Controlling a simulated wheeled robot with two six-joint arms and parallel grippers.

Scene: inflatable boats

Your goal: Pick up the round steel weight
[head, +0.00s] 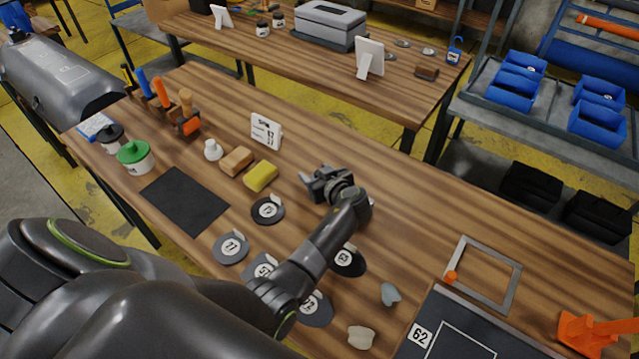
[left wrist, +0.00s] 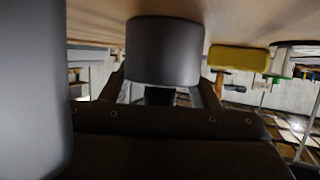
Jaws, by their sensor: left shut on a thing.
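My left gripper (head: 318,183) is low over the middle of the wooden table in the head view, beyond the round patches. In the left wrist view the round steel weight (left wrist: 164,50) is a smooth dark grey cylinder between the two fingers. The gripper is shut on it. The weight is at or very close to the tabletop; I cannot tell if it touches. In the head view I cannot make the weight out apart from the dark gripper. My right gripper is not in view.
A yellow sponge (head: 261,176), a tan block (head: 237,161) and a white price card (head: 266,131) stand left of the gripper. Black numbered discs (head: 267,209) lie nearer. A grey frame (head: 483,274) lies at right. The table's far right is mostly clear.

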